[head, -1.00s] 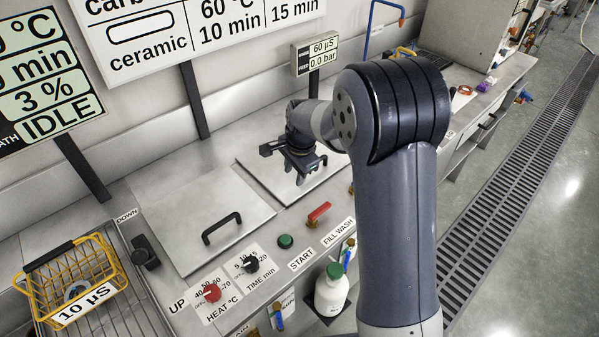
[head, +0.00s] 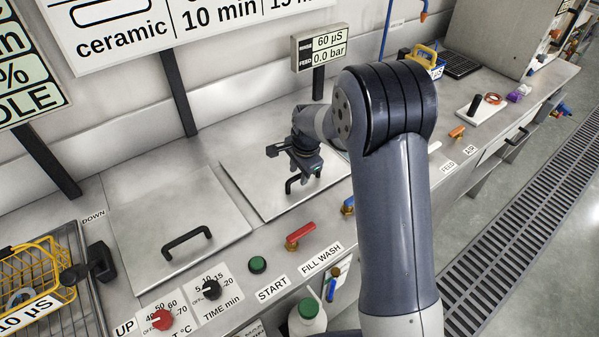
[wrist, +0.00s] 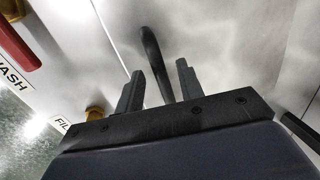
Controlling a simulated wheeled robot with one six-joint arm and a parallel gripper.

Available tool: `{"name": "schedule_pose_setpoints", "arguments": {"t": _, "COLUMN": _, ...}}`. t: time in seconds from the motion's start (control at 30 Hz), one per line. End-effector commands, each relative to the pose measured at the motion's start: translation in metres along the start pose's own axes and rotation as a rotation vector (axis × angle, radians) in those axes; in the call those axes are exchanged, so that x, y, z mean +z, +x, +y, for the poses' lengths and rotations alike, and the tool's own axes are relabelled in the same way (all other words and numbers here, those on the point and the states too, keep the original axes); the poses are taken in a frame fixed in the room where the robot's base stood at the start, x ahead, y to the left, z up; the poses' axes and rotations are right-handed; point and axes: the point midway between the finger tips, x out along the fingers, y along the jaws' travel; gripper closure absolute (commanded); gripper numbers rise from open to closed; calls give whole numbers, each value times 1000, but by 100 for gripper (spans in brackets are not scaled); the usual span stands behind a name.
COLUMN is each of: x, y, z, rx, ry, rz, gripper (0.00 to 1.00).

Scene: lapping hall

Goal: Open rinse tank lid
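The rinse tank lid (head: 262,187) is a flat metal plate lying shut in the counter, below the small rinse and feed display. Its dark bar handle (head: 291,187) shows partly under my gripper (head: 307,168). In the wrist view the handle (wrist: 152,50) runs up between the two fingertips of my gripper (wrist: 160,70). The fingers are apart, with gaps beside the bar, and hold nothing. I cannot tell how deep the handle sits between them.
A second closed lid (head: 170,215) with a dark handle lies to the left. A red lever (head: 300,236), a green start button (head: 257,265) and dials line the front panel. A yellow basket (head: 38,262) stands at the far left. My arm hides part of the counter.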

Motion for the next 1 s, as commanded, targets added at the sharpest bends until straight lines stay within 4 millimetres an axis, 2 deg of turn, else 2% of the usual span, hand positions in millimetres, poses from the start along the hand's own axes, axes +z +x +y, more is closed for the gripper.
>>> {"name": "schedule_pose_setpoints", "arguments": {"t": 0.07, "x": 0, "y": 0, "z": 0, "rx": 0, "ry": 0, "rz": 0, "gripper": 66}}
{"name": "schedule_pose_setpoints", "arguments": {"t": 0.5, "x": 0, "y": 0, "z": 0, "rx": 0, "ry": 0, "rz": 0, "gripper": 100}}
{"name": "schedule_pose_setpoints", "arguments": {"t": 1.0, "x": 0, "y": -4, "z": -2, "rx": -1, "ry": 0, "rz": 0, "gripper": 100}}
